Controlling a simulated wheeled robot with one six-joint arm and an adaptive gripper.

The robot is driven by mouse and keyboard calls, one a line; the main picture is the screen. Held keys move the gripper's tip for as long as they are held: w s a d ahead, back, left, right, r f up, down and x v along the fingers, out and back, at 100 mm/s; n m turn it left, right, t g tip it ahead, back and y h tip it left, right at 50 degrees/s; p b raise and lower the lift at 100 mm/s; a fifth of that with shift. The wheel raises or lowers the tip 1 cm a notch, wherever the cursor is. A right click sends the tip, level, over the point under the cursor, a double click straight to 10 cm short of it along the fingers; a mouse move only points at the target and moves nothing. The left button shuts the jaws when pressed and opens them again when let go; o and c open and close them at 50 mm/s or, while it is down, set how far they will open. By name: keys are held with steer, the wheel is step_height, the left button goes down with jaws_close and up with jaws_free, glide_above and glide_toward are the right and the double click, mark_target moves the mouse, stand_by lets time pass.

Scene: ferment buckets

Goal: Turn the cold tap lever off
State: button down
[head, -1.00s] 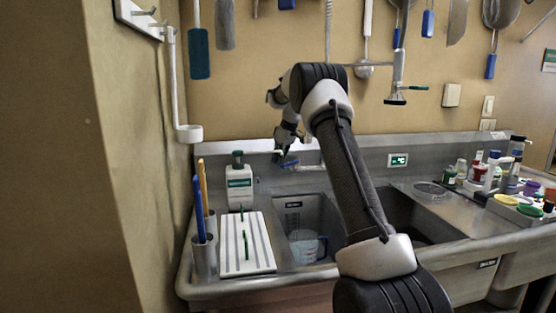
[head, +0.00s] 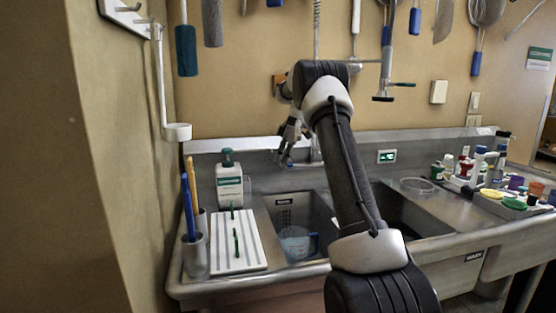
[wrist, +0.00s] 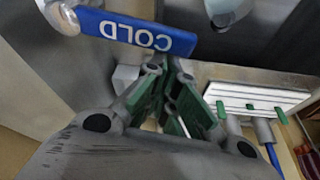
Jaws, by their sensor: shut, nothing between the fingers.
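The cold tap lever (wrist: 135,32) is a flat blue bar with white "COLD" lettering, near the top left of the wrist view. It runs from a pale round pivot at its left end. My gripper (wrist: 168,80) is shut and empty, its green-padded fingers together just below the lever in that view. I cannot tell whether they touch it. In the head view my gripper (head: 284,158) is low at the tap, behind the left basin, and hides most of the lever.
A measuring jug (head: 296,243) stands in the left basin under the tap. A soap bottle (head: 229,182), a white ribbed board (head: 236,247) and a cup of brushes (head: 195,255) are to the left. Bottles and coloured pots crowd the right counter. Utensils hang above.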

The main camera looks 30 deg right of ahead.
steer(key=shift+s+d, duration=0.2)
steer(key=shift+a, duration=0.1)
stand_by(0.4)
